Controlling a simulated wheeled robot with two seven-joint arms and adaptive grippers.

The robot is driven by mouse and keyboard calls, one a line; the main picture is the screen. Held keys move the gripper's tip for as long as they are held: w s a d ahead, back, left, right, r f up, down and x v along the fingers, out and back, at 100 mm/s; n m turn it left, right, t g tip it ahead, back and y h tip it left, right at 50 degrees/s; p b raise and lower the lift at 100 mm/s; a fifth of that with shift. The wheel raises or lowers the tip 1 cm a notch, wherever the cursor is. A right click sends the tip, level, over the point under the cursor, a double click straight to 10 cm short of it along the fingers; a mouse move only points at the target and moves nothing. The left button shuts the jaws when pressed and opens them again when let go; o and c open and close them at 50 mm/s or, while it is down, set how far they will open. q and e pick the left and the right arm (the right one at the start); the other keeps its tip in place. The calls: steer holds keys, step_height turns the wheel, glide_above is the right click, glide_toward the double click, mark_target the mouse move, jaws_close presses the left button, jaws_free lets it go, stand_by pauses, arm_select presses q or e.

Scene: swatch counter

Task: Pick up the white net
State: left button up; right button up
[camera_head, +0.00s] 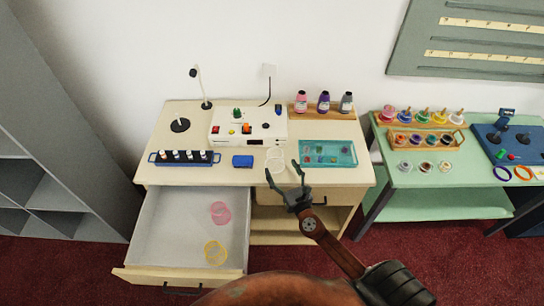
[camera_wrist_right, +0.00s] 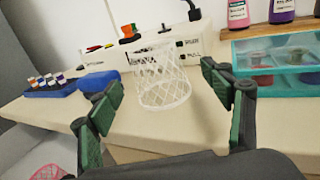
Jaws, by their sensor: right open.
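The white net (camera_head: 275,158) stands on the desk top near its front edge, just in front of the white control box. In the right wrist view the white net (camera_wrist_right: 162,78) is an open mesh cup, upright, ahead of my gripper and between the lines of its fingers. My right gripper (camera_head: 284,178) is open and empty, close in front of the net at the desk's front edge. Its two green-padded fingers also show in the right wrist view (camera_wrist_right: 165,115), spread apart on either side. My left gripper is not in view.
A blue object (camera_head: 243,161) lies left of the net, and a teal tray (camera_head: 346,148) stands to its right. The white control box (camera_head: 222,115) is behind. An open drawer (camera_head: 165,220) holds a pink net (camera_head: 220,212) and a yellow net (camera_head: 215,252).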

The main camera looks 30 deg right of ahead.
mark_target(279, 165)
steer(key=w, duration=0.3)
steer(key=shift+w+r, duration=0.15)
steer(key=shift+w+d, duration=0.15)
steer(key=shift+w, duration=0.55)
steer(key=shift+w+d, duration=0.1)
steer(key=shift+w, duration=0.6)
steer(key=c, duration=0.6)
steer(key=shift+c, duration=1.3)
arm_select(q)
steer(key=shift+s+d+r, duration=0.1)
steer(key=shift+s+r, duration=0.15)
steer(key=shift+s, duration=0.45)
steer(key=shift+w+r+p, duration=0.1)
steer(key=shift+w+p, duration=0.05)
steer(key=shift+p, duration=0.15)
arm_select(e)
steer(key=shift+c, duration=0.4)
